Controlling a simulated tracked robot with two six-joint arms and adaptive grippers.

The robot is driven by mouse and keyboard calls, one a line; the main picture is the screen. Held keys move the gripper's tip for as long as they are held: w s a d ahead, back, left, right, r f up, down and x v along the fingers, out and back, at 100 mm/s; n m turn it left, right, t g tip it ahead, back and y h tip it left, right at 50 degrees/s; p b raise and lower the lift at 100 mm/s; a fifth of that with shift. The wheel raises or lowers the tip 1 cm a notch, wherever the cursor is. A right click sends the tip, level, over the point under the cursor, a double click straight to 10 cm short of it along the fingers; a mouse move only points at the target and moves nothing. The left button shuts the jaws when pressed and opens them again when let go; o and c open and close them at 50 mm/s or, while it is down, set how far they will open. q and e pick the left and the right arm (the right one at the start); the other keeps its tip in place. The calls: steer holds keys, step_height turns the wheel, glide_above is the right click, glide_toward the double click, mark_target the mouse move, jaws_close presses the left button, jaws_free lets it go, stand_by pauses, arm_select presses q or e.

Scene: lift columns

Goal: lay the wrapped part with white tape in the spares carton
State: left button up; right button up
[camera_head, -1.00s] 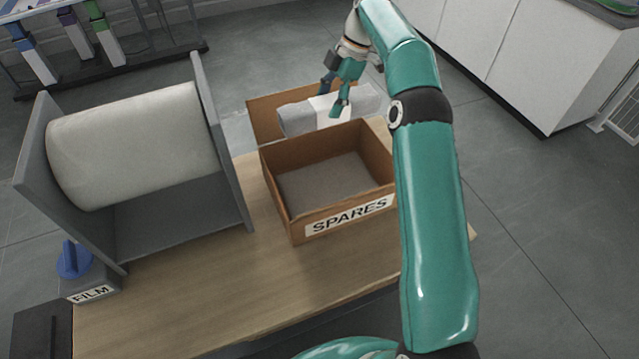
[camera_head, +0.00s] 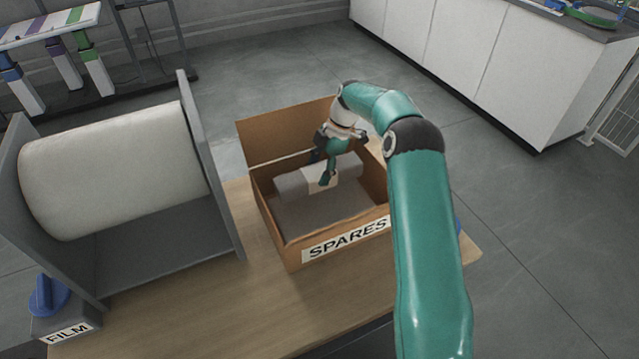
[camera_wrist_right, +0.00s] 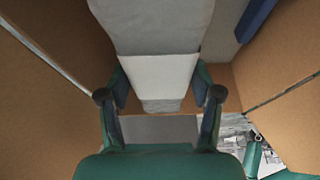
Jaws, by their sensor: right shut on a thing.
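The wrapped part (camera_head: 290,184) is a grey block with a white tape band around its middle. It is inside the spares carton (camera_head: 278,237), a brown open box labelled SPARES, near the carton's back wall. My right gripper (camera_head: 327,178) is shut on the wrapped part across the white tape, from above. In the right wrist view the white tape (camera_wrist_right: 160,82) sits between the two fingers, with cardboard walls on both sides. I cannot tell whether the part touches the carton floor. My left gripper is not in view.
A large film roll (camera_head: 110,165) in a grey stand fills the left of the wooden table (camera_head: 200,315). A blue-knobbed box labelled FILM (camera_head: 66,330) is at the front left. The carton's back flap (camera_head: 285,130) stands up. White cabinets (camera_head: 480,60) stand behind.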

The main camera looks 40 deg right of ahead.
steer(key=shift+f, duration=2.55)
steer(key=shift+f+b, duration=0.5)
steer(key=shift+f, duration=0.1)
steer(key=o, duration=1.7)
